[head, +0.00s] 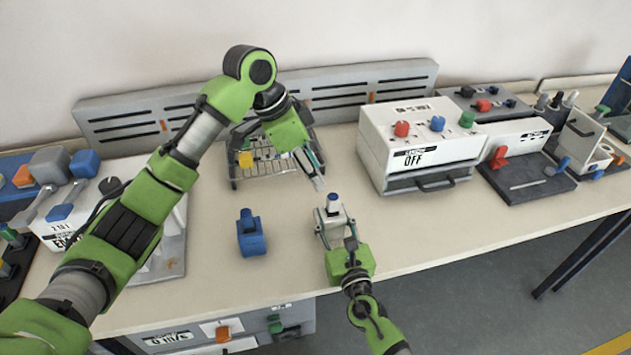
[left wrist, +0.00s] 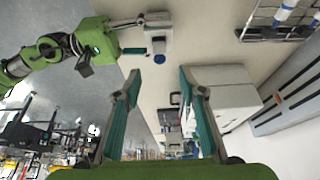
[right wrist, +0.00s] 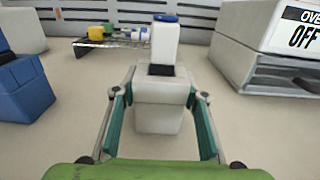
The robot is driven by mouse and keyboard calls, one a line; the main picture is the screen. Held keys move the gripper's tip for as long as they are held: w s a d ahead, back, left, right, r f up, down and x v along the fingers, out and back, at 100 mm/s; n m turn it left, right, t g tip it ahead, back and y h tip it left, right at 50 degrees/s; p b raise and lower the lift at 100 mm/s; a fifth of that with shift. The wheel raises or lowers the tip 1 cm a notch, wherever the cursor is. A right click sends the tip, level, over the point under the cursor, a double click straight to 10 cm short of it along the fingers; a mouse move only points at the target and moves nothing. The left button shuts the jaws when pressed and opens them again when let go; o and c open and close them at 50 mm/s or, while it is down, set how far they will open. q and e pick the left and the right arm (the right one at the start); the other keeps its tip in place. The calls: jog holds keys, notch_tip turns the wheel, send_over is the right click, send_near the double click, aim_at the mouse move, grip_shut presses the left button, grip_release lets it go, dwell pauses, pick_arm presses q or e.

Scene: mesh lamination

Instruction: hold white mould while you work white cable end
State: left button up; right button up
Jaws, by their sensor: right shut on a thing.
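The white mould (head: 330,222) is a pale block on the table with a dark slot on top; it also shows in the right wrist view (right wrist: 158,118). A white piece with a blue cap, seemingly the white cable end (head: 333,203), stands upright in it, clear in the right wrist view (right wrist: 165,45). My right gripper (head: 334,234) is shut on the mould, one finger on each side. My left gripper (head: 318,180) is above and just behind the cable end, pointing down and right. Its fingers (left wrist: 158,85) are apart with nothing between them.
A blue mould (head: 251,238) stands to the left. A wire rack (head: 270,172) with several coloured cable ends is behind my left gripper. A white oven (head: 420,145) marked OFF stands at right. The table is clear between the moulds.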

aim_at(336, 197)
pick_arm(q)
jog(key=x, duration=1.2)
grip_shut()
jog(key=c, duration=1)
grip_release()
jog(key=shift+c, duration=0.2)
jog(key=shift+r, duration=0.2)
grip_shut()
jog(key=shift+r, duration=1.35)
jog(key=shift+r, duration=0.1)
jog(key=shift+r, duration=2.15)
